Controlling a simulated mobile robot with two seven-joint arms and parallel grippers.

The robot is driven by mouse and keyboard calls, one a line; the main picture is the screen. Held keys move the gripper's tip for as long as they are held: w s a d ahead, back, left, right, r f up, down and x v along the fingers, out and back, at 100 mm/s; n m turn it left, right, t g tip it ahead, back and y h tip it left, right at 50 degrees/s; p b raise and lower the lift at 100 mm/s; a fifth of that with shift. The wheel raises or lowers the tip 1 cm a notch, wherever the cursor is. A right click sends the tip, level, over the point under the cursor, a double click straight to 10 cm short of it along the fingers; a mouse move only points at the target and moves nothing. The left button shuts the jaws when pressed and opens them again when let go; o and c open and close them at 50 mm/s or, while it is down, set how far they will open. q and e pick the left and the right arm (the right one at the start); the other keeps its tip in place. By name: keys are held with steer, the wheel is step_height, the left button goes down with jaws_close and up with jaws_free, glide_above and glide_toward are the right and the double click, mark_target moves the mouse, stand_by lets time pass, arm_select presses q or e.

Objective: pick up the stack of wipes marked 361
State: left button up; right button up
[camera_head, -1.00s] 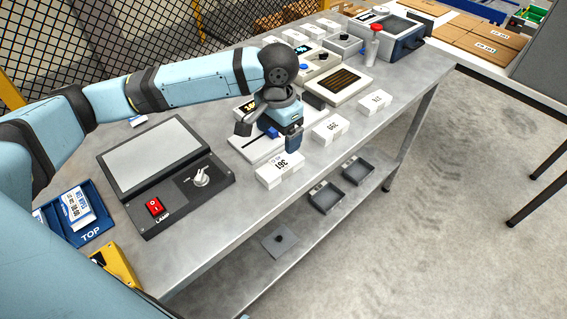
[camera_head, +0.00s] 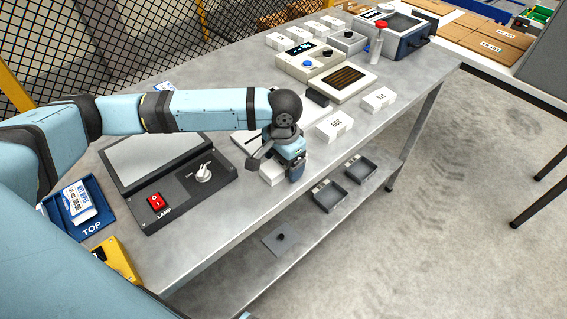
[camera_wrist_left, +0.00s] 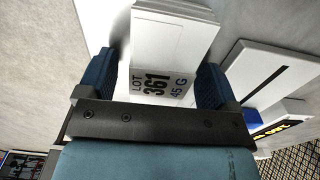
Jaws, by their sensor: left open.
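The white stack of wipes marked 361 (camera_wrist_left: 165,60) is close below my left gripper in the left wrist view, its label reading LOT 361, 45 G. My left gripper (camera_wrist_left: 155,85) is open, with one blue finger on each side of the stack; whether the fingers touch it I cannot tell. In the head view the left gripper (camera_head: 279,170) is over the stack (camera_head: 270,174) near the table's front edge, hiding most of it and its label. My right gripper is not in view.
White stacks marked 399 (camera_head: 334,126) and another (camera_head: 378,99) stand along the front edge to the right. A dark lamp box (camera_head: 175,180) is to the left. A white slotted plate (camera_wrist_left: 268,78) lies beside the stack. Trays (camera_head: 330,197) sit on the lower shelf.

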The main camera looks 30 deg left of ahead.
arm_select(q)
steer(key=c, duration=1)
steer(key=shift+r, duration=0.1)
steer(key=shift+c, duration=0.2)
